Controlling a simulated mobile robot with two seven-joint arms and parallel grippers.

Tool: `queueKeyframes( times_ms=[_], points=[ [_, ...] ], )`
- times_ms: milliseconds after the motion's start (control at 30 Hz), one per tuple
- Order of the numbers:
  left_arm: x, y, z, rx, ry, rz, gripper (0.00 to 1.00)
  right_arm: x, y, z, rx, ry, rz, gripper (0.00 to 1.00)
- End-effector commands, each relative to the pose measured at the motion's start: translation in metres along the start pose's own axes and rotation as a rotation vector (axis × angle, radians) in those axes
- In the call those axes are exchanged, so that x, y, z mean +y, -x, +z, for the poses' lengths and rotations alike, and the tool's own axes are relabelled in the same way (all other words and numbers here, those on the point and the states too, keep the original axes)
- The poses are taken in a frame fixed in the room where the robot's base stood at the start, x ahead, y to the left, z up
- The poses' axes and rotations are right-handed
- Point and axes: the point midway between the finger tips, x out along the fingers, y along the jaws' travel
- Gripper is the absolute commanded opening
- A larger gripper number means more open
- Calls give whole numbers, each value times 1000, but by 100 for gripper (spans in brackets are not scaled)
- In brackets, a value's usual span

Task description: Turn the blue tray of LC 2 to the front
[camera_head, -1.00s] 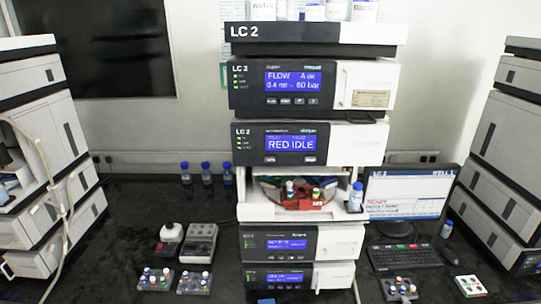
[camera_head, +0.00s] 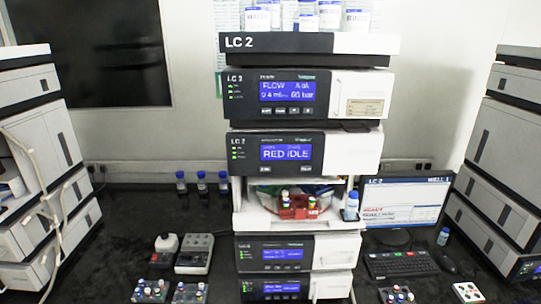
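The LC 2 stack (camera_head: 280,44) stands in the middle of the camera_head view. Its sampler module (camera_head: 350,153) has a display reading "RED IDLE". Below it is an open bay (camera_head: 246,203) with a red tray (camera_head: 291,212) at the front, holding a few small vials. Behind the red tray, a blue patch (camera_head: 318,188) shows at the right and a greenish patch at the left; these are small and partly hidden, so I cannot tell which is the blue tray. Neither of my grippers is in view.
A monitor (camera_head: 406,203) and keyboard (camera_head: 400,264) are on the right of the dark bench. Small vial racks (camera_head: 151,291) lie at the front. Other instrument stacks stand on both sides.

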Motion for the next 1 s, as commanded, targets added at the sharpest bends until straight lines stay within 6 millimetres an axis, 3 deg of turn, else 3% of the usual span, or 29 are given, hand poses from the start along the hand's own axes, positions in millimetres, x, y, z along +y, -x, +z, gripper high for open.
queueKeyframes(
  times_ms=[33,300,1000],
  points=[
    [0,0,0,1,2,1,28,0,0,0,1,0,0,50],
    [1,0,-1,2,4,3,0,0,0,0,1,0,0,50],
    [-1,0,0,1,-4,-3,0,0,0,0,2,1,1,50]
  ],
)
